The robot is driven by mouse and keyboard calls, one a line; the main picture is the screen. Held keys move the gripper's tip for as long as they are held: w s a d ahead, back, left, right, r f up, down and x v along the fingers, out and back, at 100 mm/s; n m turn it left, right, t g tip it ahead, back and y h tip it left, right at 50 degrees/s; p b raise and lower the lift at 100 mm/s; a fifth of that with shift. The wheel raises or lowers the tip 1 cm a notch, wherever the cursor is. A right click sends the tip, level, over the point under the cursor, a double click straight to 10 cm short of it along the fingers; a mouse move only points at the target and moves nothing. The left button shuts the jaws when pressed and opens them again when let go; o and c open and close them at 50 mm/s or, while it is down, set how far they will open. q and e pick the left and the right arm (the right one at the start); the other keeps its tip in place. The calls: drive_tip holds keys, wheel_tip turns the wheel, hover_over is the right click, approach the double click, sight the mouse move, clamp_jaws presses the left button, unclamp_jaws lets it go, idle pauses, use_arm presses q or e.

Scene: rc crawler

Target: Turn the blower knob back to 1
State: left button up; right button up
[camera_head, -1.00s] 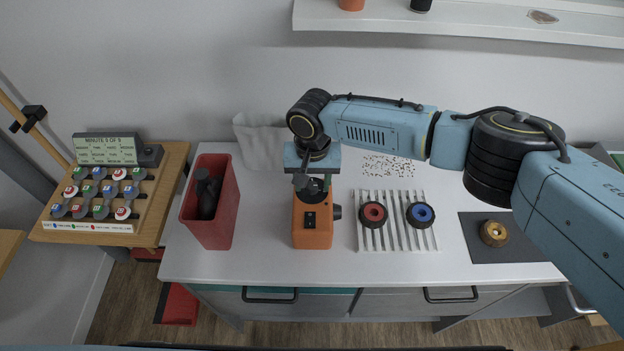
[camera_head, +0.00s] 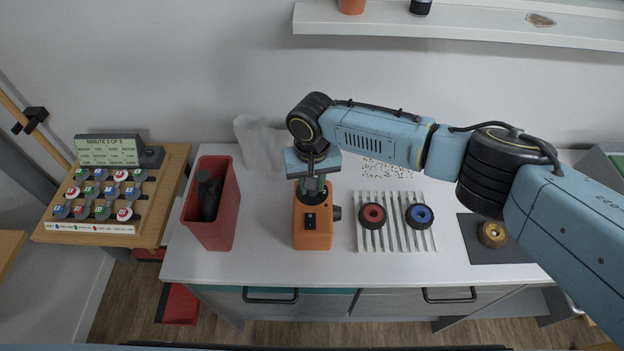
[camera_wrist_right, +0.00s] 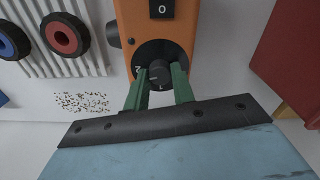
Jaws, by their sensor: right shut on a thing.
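The orange blower (camera_head: 312,233) stands on the white table, with a black switch on its top. Its round black knob (camera_wrist_right: 160,75) shows in the right wrist view, with a 2 at its left and a 1 at its lower edge. My right gripper (camera_head: 312,187) is over the blower from behind. In the right wrist view its green fingers (camera_wrist_right: 160,85) are on either side of the knob and shut on it. The gripper partly hides the knob in the head view. My left gripper is not in view.
A red bin (camera_head: 212,205) with a dark object in it stands left of the blower. A ribbed rack (camera_head: 397,240) with a red-centred wheel (camera_head: 372,215) and a blue-centred wheel (camera_head: 419,215) is on the right. A dark mat (camera_head: 480,252) holds a brass-coloured part (camera_head: 491,234).

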drive_tip(key=n+p, duration=0.1)
drive_tip(key=n, duration=0.2)
drive_tip(key=shift+n, duration=0.4)
drive_tip(key=n, duration=0.3)
drive_tip(key=shift+n+p, duration=0.3)
drive_tip(key=shift+p, duration=0.05)
drive_tip(key=n, duration=0.4)
drive_tip(key=shift+n+p, duration=0.3)
drive_tip(key=shift+n, duration=1.7)
drive_tip(key=o, duration=1)
wheel_tip(320, 180, up, 13)
drive_tip(key=shift+r, duration=0.2)
